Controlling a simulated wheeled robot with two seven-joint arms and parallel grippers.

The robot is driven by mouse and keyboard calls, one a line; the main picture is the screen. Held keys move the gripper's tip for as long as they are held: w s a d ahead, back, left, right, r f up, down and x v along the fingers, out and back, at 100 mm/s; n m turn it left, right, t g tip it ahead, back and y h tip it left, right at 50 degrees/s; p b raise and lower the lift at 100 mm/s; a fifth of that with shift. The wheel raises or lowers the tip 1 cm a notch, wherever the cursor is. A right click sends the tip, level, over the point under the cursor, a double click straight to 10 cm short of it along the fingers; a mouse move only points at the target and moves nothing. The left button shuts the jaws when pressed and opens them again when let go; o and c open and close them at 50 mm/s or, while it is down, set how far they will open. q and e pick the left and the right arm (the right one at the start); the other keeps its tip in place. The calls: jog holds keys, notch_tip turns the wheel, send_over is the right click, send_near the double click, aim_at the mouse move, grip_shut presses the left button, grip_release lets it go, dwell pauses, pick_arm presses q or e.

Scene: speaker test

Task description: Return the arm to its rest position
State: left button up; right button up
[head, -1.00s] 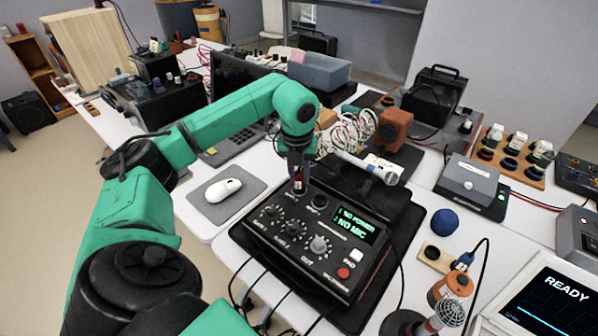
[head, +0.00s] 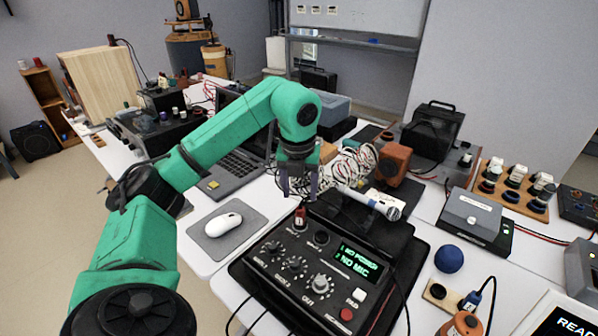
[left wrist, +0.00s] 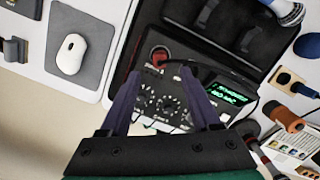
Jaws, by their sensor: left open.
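My left gripper (head: 299,186) is open and empty, pointing down just above the back edge of the black mixer (head: 290,285). A red plug (head: 300,214) stands upright in a socket at the mixer's back left, below the fingers and apart from them. In the left wrist view, the open fingers (left wrist: 160,76) frame the mixer's knobs, and the red plug (left wrist: 159,57) shows beyond with a cable. The mixer's green display (head: 357,262) reads "NO MIC" on its lower line. My right gripper is not in view.
A microphone (head: 370,202) lies behind the mixer, near bundled white cables (head: 345,170). A laptop (head: 240,165) stands behind my left arm. A white mouse (head: 222,226) lies on a grey pad (head: 207,243) to the left. A blue ball (head: 449,259) sits to the right.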

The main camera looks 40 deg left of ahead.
pick_arm(q)
notch_tip(320, 180, up, 7)
jog(key=s+p, duration=0.1)
jog(key=p, duration=0.1)
jog(key=shift+d, duration=0.25)
